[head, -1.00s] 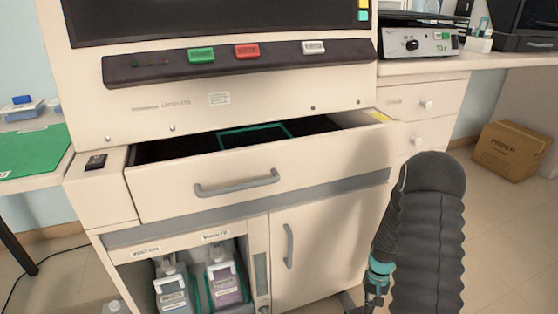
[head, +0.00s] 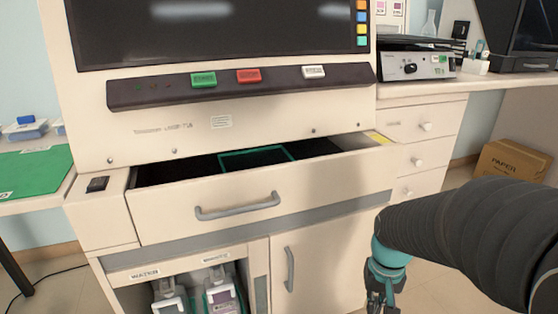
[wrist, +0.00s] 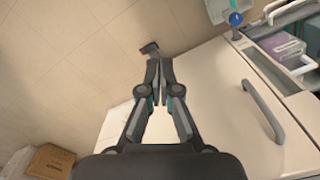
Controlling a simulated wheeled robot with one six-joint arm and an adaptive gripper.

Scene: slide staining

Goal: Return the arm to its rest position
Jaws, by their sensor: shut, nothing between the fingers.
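My gripper (wrist: 160,82) is in the middle of the wrist view with its fingertips together and nothing between them. In the head view my gripper (head: 378,300) hangs at the lower right, partly cut off by the bottom edge. It is below and to the right of the part-open drawer and in front of the cabinet door (head: 315,265). The arm comes in from the right edge, covered by a dark ribbed sleeve, with a teal ring near the gripper.
The machine's drawer (head: 165,218) stands part open, with a teal-edged frame (head: 232,166) inside. Bottles (head: 222,298) stand in the open bay below. A cardboard box (head: 512,160) is on the floor at right. A green mat (head: 35,172) lies on the left table.

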